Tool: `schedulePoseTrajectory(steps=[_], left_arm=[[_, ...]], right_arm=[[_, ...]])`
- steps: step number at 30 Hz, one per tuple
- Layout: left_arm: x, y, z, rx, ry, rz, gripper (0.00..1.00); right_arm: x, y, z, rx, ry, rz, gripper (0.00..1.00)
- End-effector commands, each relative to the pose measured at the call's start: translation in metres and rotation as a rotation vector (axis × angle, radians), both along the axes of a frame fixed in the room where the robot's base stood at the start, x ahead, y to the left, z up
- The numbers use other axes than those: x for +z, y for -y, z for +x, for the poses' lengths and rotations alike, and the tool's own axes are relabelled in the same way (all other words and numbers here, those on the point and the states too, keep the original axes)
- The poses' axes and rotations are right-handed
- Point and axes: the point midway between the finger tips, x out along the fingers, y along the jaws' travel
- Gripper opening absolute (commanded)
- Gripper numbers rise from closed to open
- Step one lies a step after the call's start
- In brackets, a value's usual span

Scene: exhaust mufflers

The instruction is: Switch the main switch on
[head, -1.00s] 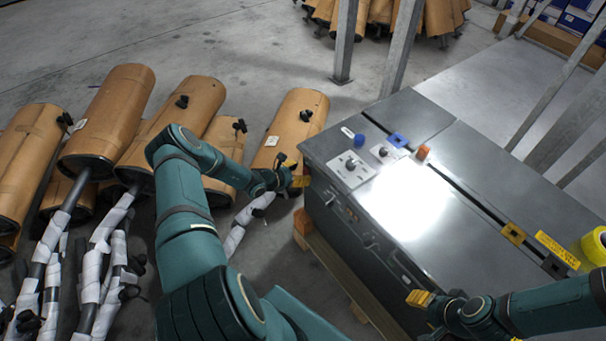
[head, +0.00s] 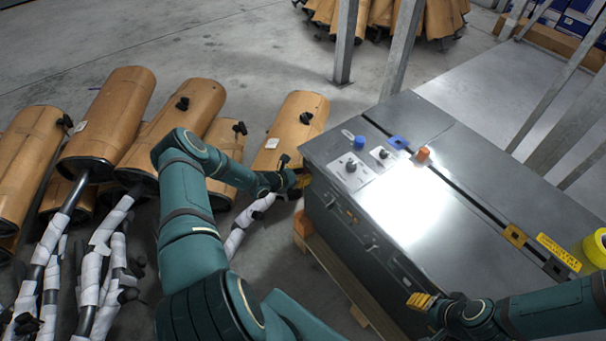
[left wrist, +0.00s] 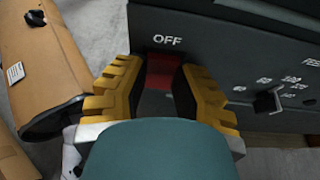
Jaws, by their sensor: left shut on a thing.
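The main switch (left wrist: 160,72) is a red part on the dark side face of the machine, just under the white word OFF, in the left wrist view. My left gripper (left wrist: 160,88) has its yellow fingers on either side of it and is shut on it. The fingers and my wrist hide its lower part. In the head view my left gripper (head: 303,180) is at the left end of the grey machine (head: 470,200), and the switch is hidden there. My right gripper (head: 425,301) is beside the machine's front face; its opening is unclear.
A black knob with number marks (left wrist: 268,100) is right of the switch. The machine top carries a blue knob (head: 359,142), an orange knob (head: 423,155) and a yellow tape roll (head: 597,246). Cardboard-wrapped mufflers (head: 300,125) lie close behind my left gripper.

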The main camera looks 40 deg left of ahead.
Motion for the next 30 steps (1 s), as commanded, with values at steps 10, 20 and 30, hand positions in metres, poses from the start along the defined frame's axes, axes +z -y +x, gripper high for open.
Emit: schedulePoseTrajectory(steps=[10,20,30], left_arm=[[-0.0044,0.0004,0.0001,0.002,0.209,-0.068,0.00],[-0.0033,0.0002,0.0000,0.000,0.244,-0.077,0.00],[-0.0035,0.0001,-0.0004,0.000,0.243,-0.077,0.60]], right_arm=[[-0.0053,0.0002,0.0010,-0.001,0.003,0.000,0.47],[-0.0051,0.0001,0.0010,-0.001,0.003,0.000,0.47],[-0.0050,0.0002,0.0010,-0.001,0.002,0.000,0.47]])
